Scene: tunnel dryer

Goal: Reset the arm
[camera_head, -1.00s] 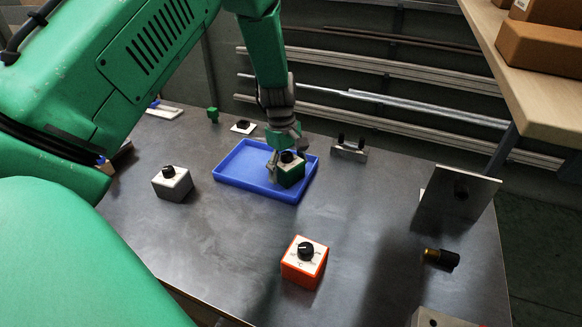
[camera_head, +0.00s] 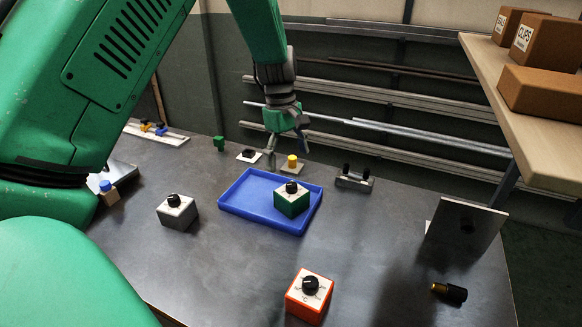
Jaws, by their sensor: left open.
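My left arm comes in from the left, and my left gripper (camera_head: 286,158) is raised above the far edge of the blue tray (camera_head: 240,213). Its fingers are apart with nothing between them. A green box with a black knob (camera_head: 292,201) sits inside the tray at its right side, apart from the gripper. My right gripper does not show.
A grey knob box (camera_head: 177,213) stands left of the tray and an orange one (camera_head: 309,296) in front. An upright metal plate (camera_head: 466,231) and a black-and-brass part (camera_head: 450,292) are at right. A wooden shelf with cardboard boxes (camera_head: 541,94) overhangs the right side.

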